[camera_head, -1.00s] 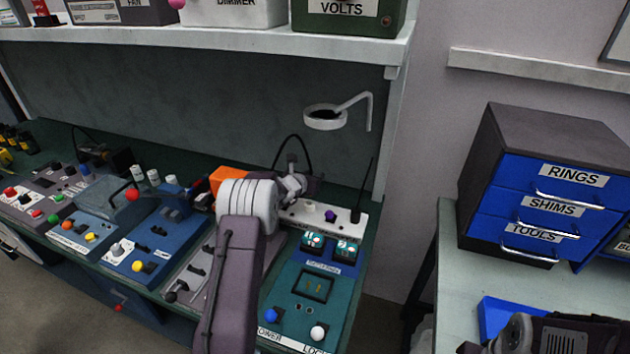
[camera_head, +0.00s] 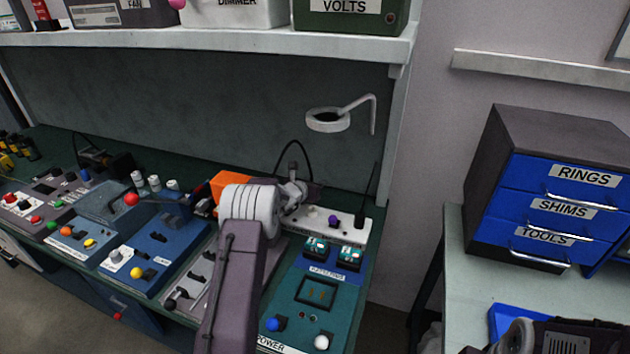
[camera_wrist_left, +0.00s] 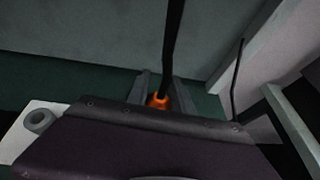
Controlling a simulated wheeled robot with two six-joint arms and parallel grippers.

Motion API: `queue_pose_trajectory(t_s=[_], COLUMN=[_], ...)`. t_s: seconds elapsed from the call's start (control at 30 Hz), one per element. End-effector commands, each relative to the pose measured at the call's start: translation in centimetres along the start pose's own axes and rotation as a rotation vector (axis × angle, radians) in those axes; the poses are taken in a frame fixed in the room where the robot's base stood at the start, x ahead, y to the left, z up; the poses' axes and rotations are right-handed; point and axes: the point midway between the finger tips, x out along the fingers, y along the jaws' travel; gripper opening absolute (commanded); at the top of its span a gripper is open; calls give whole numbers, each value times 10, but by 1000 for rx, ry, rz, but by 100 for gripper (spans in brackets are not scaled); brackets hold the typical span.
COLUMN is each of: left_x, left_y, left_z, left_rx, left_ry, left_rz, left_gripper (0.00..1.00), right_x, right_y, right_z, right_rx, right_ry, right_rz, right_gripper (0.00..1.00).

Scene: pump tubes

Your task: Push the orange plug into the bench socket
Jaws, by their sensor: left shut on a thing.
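My left gripper (camera_head: 295,191) is low over the back of the bench, beside the white strip (camera_head: 325,219). In the left wrist view its two fingers (camera_wrist_left: 160,92) are shut on the orange plug (camera_wrist_left: 158,102), with a black cord rising from it. The cord (camera_head: 296,148) also shows as a loop in the head view. The plug itself is hidden in the head view. The white strip carries a pale round fitting, a purple one and an upright black rod. I cannot tell which part is the socket, or whether the plug touches it. My right gripper is not in view.
A teal panel (camera_head: 349,310) with buttons lies in front of the strip, and blue and grey control boxes stand to the left. An orange block (camera_head: 229,186) is partly behind my wrist. A shelf (camera_head: 210,41) runs above; a drawer cabinet (camera_head: 550,207) stands at right.

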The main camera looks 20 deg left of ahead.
Motion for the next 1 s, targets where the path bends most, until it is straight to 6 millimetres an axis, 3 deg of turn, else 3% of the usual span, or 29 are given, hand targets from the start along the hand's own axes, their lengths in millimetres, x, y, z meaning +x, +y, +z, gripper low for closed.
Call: queue_pose_trajectory(t_s=[0.03,0.23,1.0], left_x=[4,9,10], left_y=[0,0,0], left_z=[-9,-22,-23], left_rx=[0,0,-2], left_ry=[0,-1,-5], left_rz=[0,0,0], left_gripper=[0,0,0], right_x=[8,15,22], right_y=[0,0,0], right_z=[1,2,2], right_rx=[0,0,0], right_ry=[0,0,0], right_rz=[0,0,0], right_gripper=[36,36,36])
